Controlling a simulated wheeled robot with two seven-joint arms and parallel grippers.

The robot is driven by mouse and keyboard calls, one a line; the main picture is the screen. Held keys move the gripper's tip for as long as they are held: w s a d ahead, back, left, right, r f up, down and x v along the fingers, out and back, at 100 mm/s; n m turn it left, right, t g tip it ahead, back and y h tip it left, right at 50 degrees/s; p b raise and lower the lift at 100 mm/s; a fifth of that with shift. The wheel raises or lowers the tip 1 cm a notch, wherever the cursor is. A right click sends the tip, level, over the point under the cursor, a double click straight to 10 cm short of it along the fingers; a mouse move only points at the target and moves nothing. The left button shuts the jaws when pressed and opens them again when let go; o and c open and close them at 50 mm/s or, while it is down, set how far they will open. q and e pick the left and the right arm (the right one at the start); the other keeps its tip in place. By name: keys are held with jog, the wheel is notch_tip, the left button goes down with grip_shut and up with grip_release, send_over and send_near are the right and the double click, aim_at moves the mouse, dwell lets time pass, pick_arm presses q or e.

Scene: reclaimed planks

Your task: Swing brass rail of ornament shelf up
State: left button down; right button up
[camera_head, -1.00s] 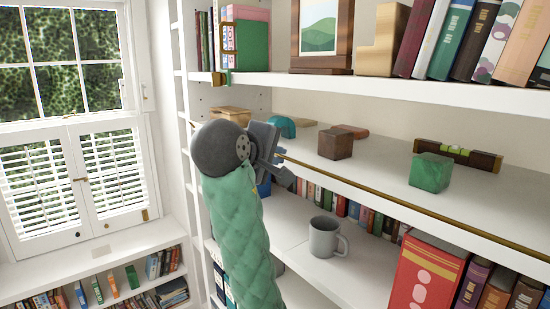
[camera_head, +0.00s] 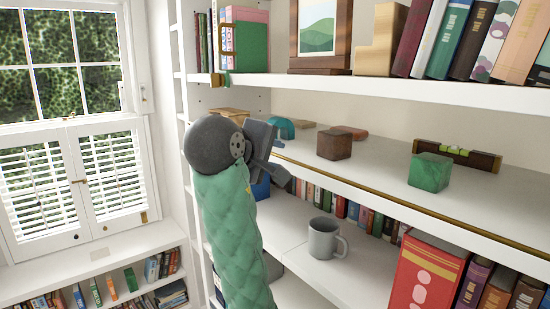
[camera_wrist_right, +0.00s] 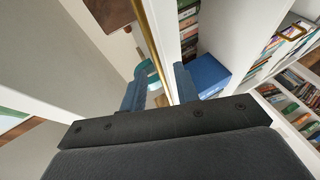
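The brass rail (camera_head: 400,206) runs along the front edge of the ornament shelf (camera_head: 375,180), low against that edge. The shelf bears a brown cube (camera_head: 334,144), a green cube (camera_head: 430,172), a teal arch (camera_head: 281,127) and a spirit level (camera_head: 457,154). My right gripper (camera_head: 280,163) is at the left end of the rail, in front of the shelf edge. In the right wrist view its two fingers (camera_wrist_right: 160,90) are apart, and the rail (camera_wrist_right: 150,38) passes across the gap between them. Contact cannot be told. My left gripper is not in view.
A shelf above (camera_head: 400,88) holds books, a framed picture (camera_head: 321,32) and a wooden block. The shelf below holds a grey mug (camera_head: 326,238) and books. A shuttered window (camera_head: 78,180) and a low bookcase are at left.

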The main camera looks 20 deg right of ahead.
jog(key=b+v, duration=0.2)
jog(key=v, duration=0.4)
jog(key=shift+s+a+b, duration=0.25)
jog(key=shift+a+b, duration=0.1)
jog(key=shift+r, duration=0.1)
